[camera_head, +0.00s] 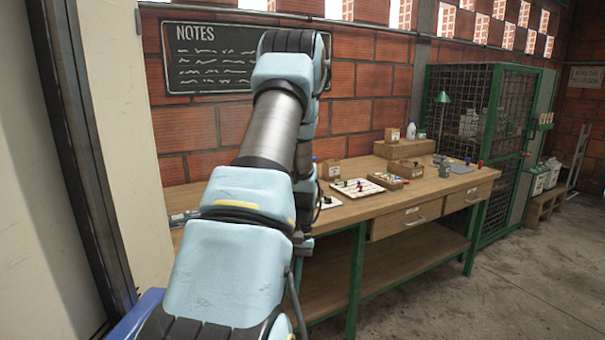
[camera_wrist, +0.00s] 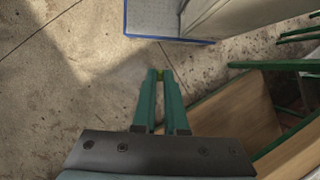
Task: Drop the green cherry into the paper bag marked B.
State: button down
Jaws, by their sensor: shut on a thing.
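My gripper (camera_wrist: 160,76) shows in the wrist view with its two teal fingers close together. Between the fingertips is a small green thing, the green cherry (camera_wrist: 160,71), mostly covered by the fingers. The gripper is above the bare concrete floor in that view, beside the workbench. In the head view my arm hides the gripper and the cherry. I cannot make out a paper bag marked B in either view.
The wooden workbench (camera_head: 432,189) has green legs and carries a white board (camera_head: 357,188), a wooden tray (camera_head: 406,171) and small boxes. A green mesh cage (camera_head: 487,125) stands beyond it. Free floor (camera_head: 480,295) lies in front.

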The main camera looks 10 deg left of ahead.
aim_at(331, 170)
jog(key=u, duration=1.75)
jog(key=l+u, duration=0.4)
jog(key=k+l+u, duration=0.2)
jog(key=u, duration=0.15)
jog(key=k+l+u, duration=0.15)
jog(key=l+u, duration=0.25)
jog(key=k+l, duration=0.3)
jog(key=l, duration=0.15)
jog(key=k+l, duration=0.6)
jog(key=l, duration=0.25)
jog(key=k+l, duration=0.3)
jog(key=l, duration=0.15)
